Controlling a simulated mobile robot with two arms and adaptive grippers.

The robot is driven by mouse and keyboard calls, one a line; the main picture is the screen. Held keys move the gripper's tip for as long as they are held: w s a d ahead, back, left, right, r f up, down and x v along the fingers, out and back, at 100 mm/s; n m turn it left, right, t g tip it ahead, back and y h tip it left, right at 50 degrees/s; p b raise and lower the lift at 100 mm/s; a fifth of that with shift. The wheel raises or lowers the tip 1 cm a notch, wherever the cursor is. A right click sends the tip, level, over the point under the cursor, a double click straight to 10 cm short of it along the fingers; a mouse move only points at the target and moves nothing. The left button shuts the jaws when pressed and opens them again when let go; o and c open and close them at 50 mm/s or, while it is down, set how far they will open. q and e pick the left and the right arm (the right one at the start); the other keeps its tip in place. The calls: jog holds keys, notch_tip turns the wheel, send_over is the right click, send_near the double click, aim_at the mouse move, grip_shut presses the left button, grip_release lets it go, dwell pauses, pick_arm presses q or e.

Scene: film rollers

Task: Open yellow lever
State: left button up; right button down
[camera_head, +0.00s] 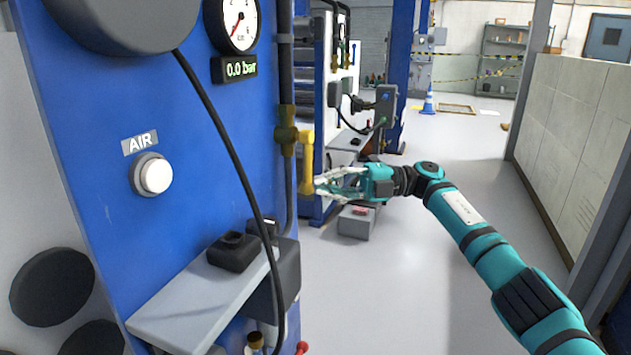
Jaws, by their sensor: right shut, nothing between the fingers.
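The yellow lever (306,160) is on a brass valve (287,134) fitted to a dark vertical pipe at the right edge of the blue panel. The lever hangs downward from the valve, along the pipe. My right gripper (318,184) reaches in from the right, with its fingertips beside the lower end of the lever. Its fingers are shut with nothing between them. I cannot tell whether the fingertips touch the lever. My left gripper is not in view.
The blue panel (110,100) carries a round gauge (238,22), a display (236,69) reading 0.0 bar and a white AIR button (155,175). A black cable hangs across it. A grey shelf (190,310) juts out below. The floor (430,270) at right is clear.

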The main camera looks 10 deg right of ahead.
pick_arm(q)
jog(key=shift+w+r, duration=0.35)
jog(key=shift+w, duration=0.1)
pick_arm(e)
jog(key=d+f, duration=0.1)
jog(key=d, duration=0.6)
jog(key=shift+w+d, duration=0.35)
jog(key=shift+d, duration=0.05)
jog(key=shift+s+r, duration=0.1)
